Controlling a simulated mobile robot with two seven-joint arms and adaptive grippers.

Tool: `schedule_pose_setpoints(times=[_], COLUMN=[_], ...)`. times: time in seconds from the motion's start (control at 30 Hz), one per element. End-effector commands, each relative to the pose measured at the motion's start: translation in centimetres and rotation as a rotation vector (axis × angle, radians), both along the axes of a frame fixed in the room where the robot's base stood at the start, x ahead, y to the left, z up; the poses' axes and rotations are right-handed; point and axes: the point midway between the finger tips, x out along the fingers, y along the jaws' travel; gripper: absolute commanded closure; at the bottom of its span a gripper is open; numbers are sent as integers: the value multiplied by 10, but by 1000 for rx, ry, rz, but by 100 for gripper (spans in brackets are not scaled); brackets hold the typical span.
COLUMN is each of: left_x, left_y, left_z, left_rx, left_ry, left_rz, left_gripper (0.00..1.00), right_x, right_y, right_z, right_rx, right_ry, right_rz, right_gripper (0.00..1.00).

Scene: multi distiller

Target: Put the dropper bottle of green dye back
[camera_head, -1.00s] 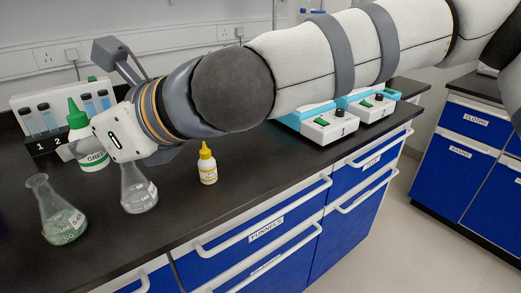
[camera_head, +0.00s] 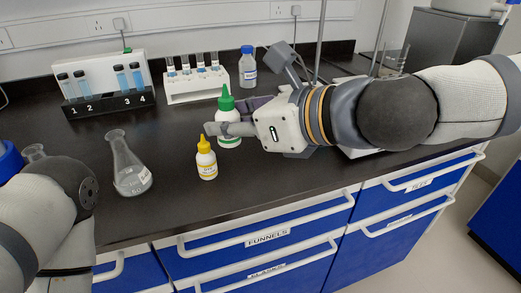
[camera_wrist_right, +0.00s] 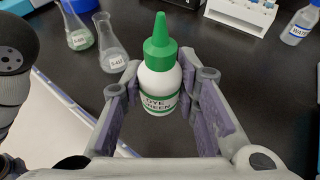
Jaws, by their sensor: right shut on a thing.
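The green dye dropper bottle (camera_head: 228,105) is white with a green cap and a green-edged label. It is upright between the fingers of my right gripper (camera_head: 228,122), which is shut on it. In the right wrist view the bottle (camera_wrist_right: 160,90) stands between the two fingers (camera_wrist_right: 158,82), its label reading "DYE GREEN". It is over the black bench, behind and right of the yellow-capped dropper bottle (camera_head: 206,160). I cannot tell whether its base touches the bench. Only links of my left arm show at the lower left; its gripper is out of view.
A clear flask (camera_head: 130,172) stands left of the yellow-capped bottle. Another flask (camera_head: 34,152) is partly hidden by my left arm. Behind are a numbered tube rack (camera_head: 108,103), a white rack (camera_head: 196,92) and a blue-capped bottle (camera_head: 248,70). Bench around the held bottle's left is clear.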

Motion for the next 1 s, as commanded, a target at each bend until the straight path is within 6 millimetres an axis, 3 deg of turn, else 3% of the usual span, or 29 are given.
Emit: schedule_pose_setpoints(times=[0.13, 0.2, 0.3, 0.43, 0.63, 1.0], left_x=[-5, -11, -16, -18, -24, -25], left_y=[0, 0, 0, 0, 0, 0], left_z=[-5, -12, -16, -19, -26, -27], left_rx=[0, 0, 1, 0, 0, 0], left_ry=[18, 39, 52, 60, 80, 84], left_rz=[0, 0, -2, -2, -3, -3], left_gripper=[60, 60, 60, 60, 60, 60], right_x=[45, 57, 70, 80, 85, 85], right_y=[-19, -24, -30, -34, -36, -36], right_z=[-27, -49, -66, -76, -110, -114], right_rx=[-1, -1, 0, 0, 0, 0], right_ry=[5, 12, 9, 5, 6, 1], right_rz=[-4, -1, -1, -1, 1, 2], right_gripper=[87, 87, 87, 87, 87, 87])
